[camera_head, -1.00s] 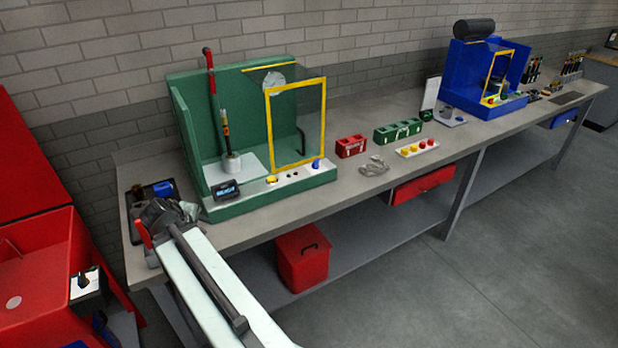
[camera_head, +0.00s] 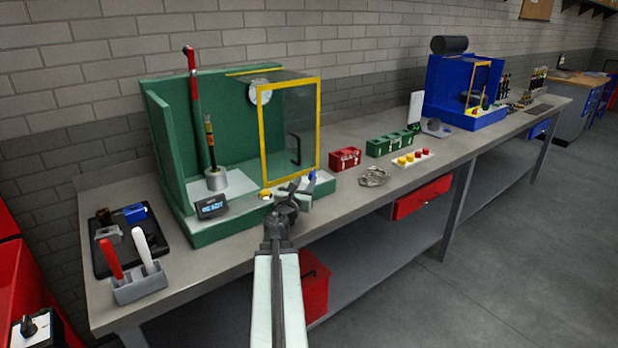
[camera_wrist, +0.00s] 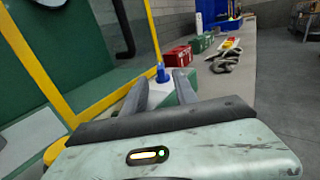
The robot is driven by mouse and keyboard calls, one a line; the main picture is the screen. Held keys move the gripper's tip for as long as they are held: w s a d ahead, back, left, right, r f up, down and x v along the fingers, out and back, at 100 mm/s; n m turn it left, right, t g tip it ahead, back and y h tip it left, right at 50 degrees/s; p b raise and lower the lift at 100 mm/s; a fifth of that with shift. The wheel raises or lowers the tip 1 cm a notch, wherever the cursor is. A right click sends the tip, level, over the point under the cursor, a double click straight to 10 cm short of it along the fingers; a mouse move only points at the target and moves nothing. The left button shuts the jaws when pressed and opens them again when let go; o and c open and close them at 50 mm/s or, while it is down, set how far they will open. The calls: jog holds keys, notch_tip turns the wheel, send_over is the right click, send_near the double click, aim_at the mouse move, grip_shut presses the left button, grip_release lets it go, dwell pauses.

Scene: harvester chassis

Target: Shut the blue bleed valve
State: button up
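The blue bleed valve (camera_head: 312,176) is a small blue knob at the right end of the pale front ledge of the green test stand (camera_head: 160,150). In the wrist view the valve (camera_wrist: 161,73) stands upright beyond my fingertips, in line with the gap between them. My gripper (camera_head: 297,186) is in front of the ledge, close to the valve. In the wrist view my gripper (camera_wrist: 161,79) is open, with nothing between its fingers. I cannot tell exactly how far the fingertips are from the valve.
The yellow-framed guard (camera_head: 261,140) stands just behind the ledge. A yellow button (camera_head: 265,195) and a digital display (camera_head: 211,207) lie to the left. A black tray (camera_head: 100,265) is at far left.

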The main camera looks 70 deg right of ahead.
aim_at(310, 174)
jog(key=d, duration=0.7)
jog(key=shift+w, duration=0.25)
jog(key=shift+c, duration=0.3)
grip_shut()
